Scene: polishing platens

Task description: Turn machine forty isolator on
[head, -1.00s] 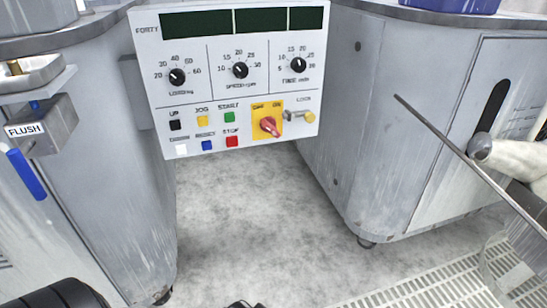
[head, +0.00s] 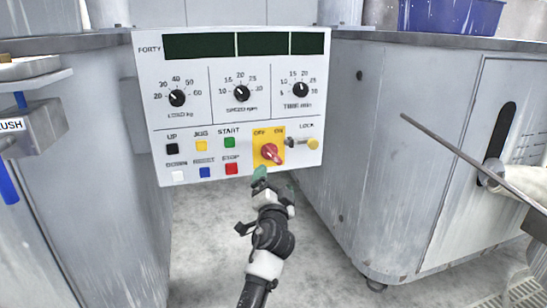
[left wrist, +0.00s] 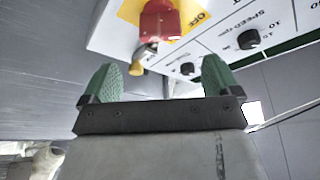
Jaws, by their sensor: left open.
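The isolator is a red rotary knob (head: 271,153) on a yellow plate (head: 262,135) marked OFF and ON, low on the right of the white panel (head: 190,110) labelled FORTY. Its grip slants from upper left to lower right. My left gripper (head: 274,179) is open with green fingertips, just below the yellow plate. In the left wrist view the open fingers (left wrist: 160,78) are empty, and the red knob (left wrist: 158,20) lies beyond them, roughly between their lines, apart from both. The yellow plate (left wrist: 129,10) shows behind it. My right gripper is out of view.
A small grey and yellow LOCK fitting (head: 303,143) sits right of the isolator. Coloured push buttons (head: 231,168) lie to its left. Grey cabinets (head: 420,150) flank the panel, and a thin rod (head: 440,140) juts out at right. Open floor shows below.

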